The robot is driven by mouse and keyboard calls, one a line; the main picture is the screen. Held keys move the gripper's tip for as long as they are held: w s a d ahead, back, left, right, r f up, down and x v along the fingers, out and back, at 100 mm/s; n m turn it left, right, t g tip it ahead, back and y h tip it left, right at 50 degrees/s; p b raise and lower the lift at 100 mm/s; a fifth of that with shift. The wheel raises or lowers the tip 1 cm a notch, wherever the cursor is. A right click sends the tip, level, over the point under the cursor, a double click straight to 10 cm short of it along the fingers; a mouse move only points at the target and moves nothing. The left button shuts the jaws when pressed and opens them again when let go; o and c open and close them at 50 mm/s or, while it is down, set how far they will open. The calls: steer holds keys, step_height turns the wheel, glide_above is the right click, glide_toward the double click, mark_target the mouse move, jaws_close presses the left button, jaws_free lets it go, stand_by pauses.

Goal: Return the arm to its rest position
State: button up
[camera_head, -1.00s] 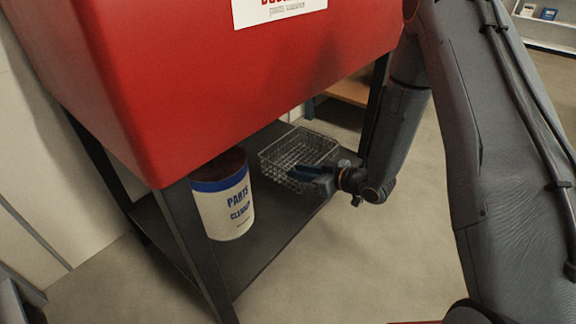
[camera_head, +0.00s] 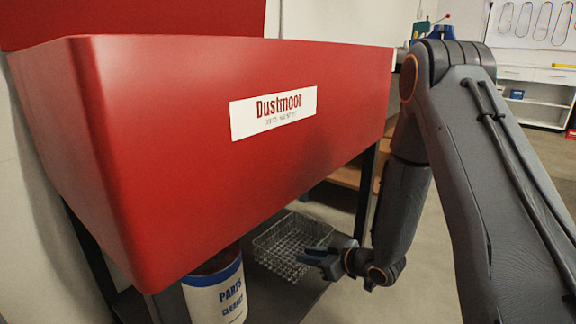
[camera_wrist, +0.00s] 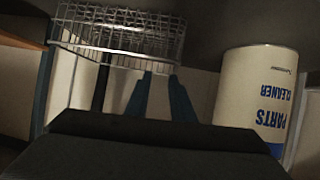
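My gripper (camera_head: 318,256) is low under the red washer, at the near right side of the wire basket (camera_head: 290,243), in the head view. In the wrist view my gripper's two blue fingers (camera_wrist: 161,78) are apart with nothing seen between them. Their tips point toward the basket (camera_wrist: 120,40); I cannot tell whether they touch it. My arm reaches down from the right, bent at the elbow, with the wrist below the sink's edge.
The red Dustmoor sink (camera_head: 200,150) overhangs the dark lower shelf (camera_head: 290,296). A white and blue parts cleaner bucket (camera_head: 215,290) stands left of the basket, also seen in the wrist view (camera_wrist: 250,90). Open floor (camera_head: 430,270) lies right of the shelf. White shelving (camera_head: 540,90) stands farther back.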

steer(key=s+d+r+m+g+h, duration=0.1)
steer(key=s+d+r+m+h, duration=0.25)
steer(key=d+r+h, duration=0.55)
steer(key=s+d+r+m+g, duration=0.2)
steer(key=s+r+m+g, duration=0.1)
steer(key=s, duration=0.6)
steer(key=s+d+r+m+g, duration=0.2)
steer(key=s+m, duration=0.1)
steer(key=s, duration=0.7)
steer(key=s+a+r+n+g+y+p, duration=0.1)
steer(key=s+a+r+n+g+p, duration=0.15)
steer(key=s+a+r, duration=0.6)
steer(key=s+a+r+n+g+y+p, duration=0.15)
steer(key=s+a+r+n, duration=0.3)
steer(key=s+a, duration=0.65)
steer(key=d+r+m+p, duration=0.2)
steer(key=d+r+p, duration=0.4)
steer(key=r+p, duration=0.3)
steer(key=w+d+r+m+h+p, duration=0.1)
steer(key=d+r+m+p, duration=0.1)
steer(key=d+r+p, duration=0.4)
steer(key=w+d+r+m+t+h+p, duration=0.1)
steer(key=d+r+m+p, duration=0.2)
steer(key=r+p, duration=1.1)
steer(key=d+p, duration=0.3)
steer(key=p, duration=0.6)
steer(key=shift+d+p, duration=0.3)
steer(key=shift+d, duration=0.1)
